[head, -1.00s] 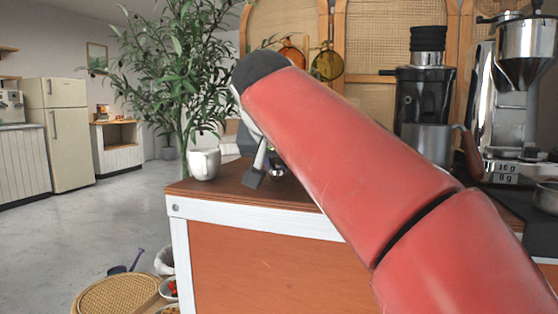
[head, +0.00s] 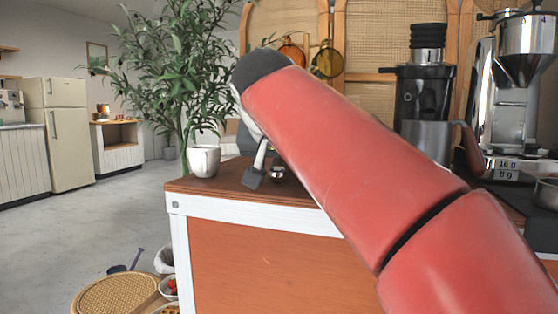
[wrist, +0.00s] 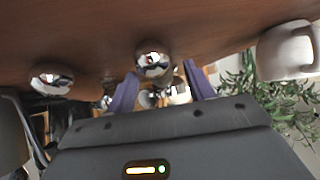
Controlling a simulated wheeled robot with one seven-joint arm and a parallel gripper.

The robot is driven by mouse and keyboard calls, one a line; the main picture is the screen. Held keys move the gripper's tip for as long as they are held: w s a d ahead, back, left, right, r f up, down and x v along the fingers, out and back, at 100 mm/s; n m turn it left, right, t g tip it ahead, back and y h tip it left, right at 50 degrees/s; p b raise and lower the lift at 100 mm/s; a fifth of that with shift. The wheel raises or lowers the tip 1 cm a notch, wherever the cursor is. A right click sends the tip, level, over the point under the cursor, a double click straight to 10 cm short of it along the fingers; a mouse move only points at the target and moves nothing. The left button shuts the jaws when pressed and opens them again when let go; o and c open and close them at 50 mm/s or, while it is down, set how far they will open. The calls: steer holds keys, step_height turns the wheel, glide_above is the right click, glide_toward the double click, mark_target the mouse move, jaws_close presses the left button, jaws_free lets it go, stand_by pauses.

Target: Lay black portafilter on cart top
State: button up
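My gripper (wrist: 160,70) is low over the brown cart top (wrist: 200,20), which shows tilted in the wrist view. Its two purple fingers stand apart, with shiny metal shapes showing between and beyond them. One round shiny metal piece (wrist: 155,62) appears near the fingertips, and I see no finger closed on it. In the head view my red arm hides most of the gripper. I cannot clearly make out the black portafilter. Dark shapes at the lower left of the wrist view are too unclear to name. The cart top (head: 215,190) also shows in the head view.
A white mug (head: 204,161) stands at the cart's left end, also in the wrist view (wrist: 288,52). Another shiny round piece (wrist: 52,79) is left of my fingers. A plant (head: 185,70) rises behind.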

steer(key=shift+f, duration=0.15)
steer(key=p+v, duration=0.1)
steer(key=v, duration=0.7)
